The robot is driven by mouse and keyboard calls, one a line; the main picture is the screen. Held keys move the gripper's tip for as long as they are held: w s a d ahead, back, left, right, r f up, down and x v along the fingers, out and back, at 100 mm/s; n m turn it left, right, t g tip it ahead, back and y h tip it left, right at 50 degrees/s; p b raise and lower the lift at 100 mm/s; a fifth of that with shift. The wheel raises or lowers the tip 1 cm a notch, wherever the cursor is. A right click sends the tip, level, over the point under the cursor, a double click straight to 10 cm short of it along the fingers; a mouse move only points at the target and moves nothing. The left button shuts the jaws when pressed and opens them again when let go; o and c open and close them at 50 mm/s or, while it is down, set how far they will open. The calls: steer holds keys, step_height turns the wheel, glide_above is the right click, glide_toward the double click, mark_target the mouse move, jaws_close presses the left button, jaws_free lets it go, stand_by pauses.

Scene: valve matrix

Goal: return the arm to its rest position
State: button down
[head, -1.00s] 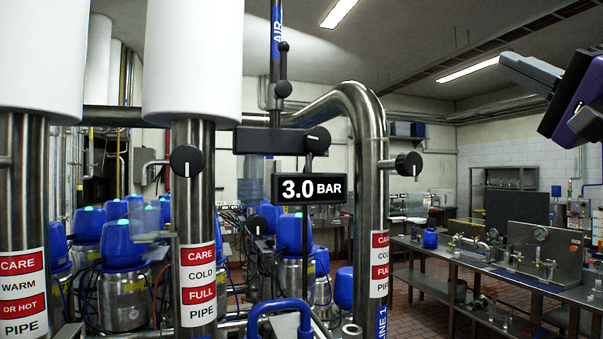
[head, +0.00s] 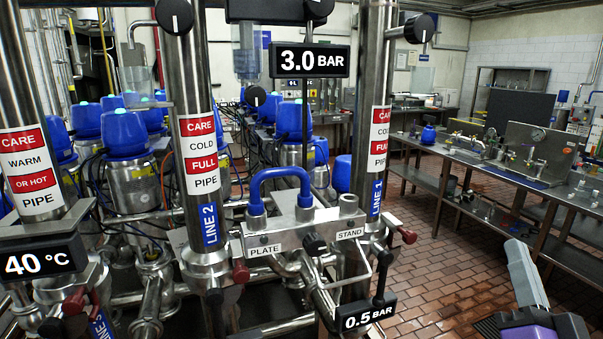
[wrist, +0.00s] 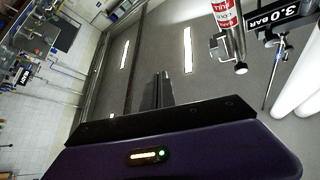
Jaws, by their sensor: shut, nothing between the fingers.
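My gripper (head: 517,246) shows at the bottom right of the head view, with grey fingers pointing up and a purple body below. It stands apart from the pipes, in front of the brick-tiled floor. In the wrist view my gripper (wrist: 159,76) has its fingers together with nothing between them, pointing toward the ceiling. The rest of my arm is mostly out of the head view.
Steel pipes carry a 3.0 BAR display (head: 308,61), a 0.5 BAR display (head: 366,315) and a 40 °C display (head: 40,262). A steel workbench (head: 520,180) stands at right. Open floor (head: 440,270) lies between.

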steer(key=s+a+f+n+g+y, duration=0.1)
steer(key=s+a+f+n+g, duration=0.1)
steer(key=s+f, duration=0.7)
steer(key=s+a+f+n+g+y+b, duration=0.1)
steer(key=s+a+f+n+g, duration=0.2)
steer(key=s+f, duration=0.6)
steer(key=s+a+f+n+g+y, duration=0.2)
steer(key=s+a+f, duration=0.4)
steer(key=s, duration=1.1)
step_height(320, 180, down, 3)
steer(key=shift+a+f+n+g+b, duration=0.2)
steer(key=shift+n+g+b, duration=0.15)
steer(key=shift+n+g, duration=0.35)
steer(key=shift+s, duration=0.1)
